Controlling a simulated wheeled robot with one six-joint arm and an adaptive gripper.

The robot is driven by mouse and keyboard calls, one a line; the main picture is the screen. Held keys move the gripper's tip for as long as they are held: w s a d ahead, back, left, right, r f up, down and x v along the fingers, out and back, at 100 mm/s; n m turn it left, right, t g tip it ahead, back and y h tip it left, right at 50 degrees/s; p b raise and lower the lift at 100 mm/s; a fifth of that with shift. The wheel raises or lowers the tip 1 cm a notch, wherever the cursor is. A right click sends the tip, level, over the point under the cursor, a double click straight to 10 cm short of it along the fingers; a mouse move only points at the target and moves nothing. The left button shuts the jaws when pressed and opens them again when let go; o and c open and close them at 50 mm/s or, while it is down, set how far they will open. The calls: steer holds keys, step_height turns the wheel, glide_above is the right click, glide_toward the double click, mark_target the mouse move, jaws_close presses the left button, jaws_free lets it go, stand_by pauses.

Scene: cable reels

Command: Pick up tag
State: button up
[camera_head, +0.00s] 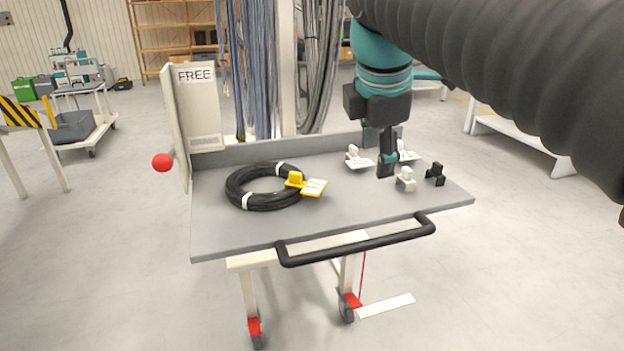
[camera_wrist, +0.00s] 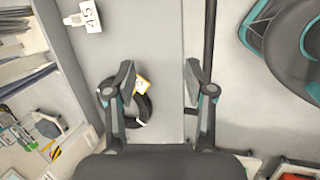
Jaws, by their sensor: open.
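A white tag (camera_head: 358,162) with a white clip lies near the back, and another (camera_head: 407,154) is partly behind my gripper. A white tag with dark printing (camera_wrist: 90,17) shows in the wrist view. My gripper (camera_head: 387,170) is open and empty, fingers pointing down, right of the coil.
The front middle is clear.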

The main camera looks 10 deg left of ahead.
steer(key=w+a+r+n, duration=0.1)
steer(key=a+r+n, duration=0.1)
steer(key=a+n, duration=0.45)
steer(key=a+r+n, duration=0.3)
steer(key=a+n, duration=0.2)
steer(key=a, duration=0.3)
steer(key=b, duration=0.2)
glide_above(295, 173)
steer(key=s, duration=0.1)
step_height(295, 173, down, 8)
steer(key=shift+s+r, duration=0.1)
steer(key=shift+s, duration=0.05)
steer(key=shift+s+b+x, duration=0.2)
steer(key=shift+b+x, duration=0.1)
steer(key=shift+x, duration=1.05)
steer(key=shift+s+b+x, duration=0.2)
steer(key=shift+b+x, duration=0.05)
steer(key=shift+x, duration=1.1)
steer(key=c, duration=0.9)
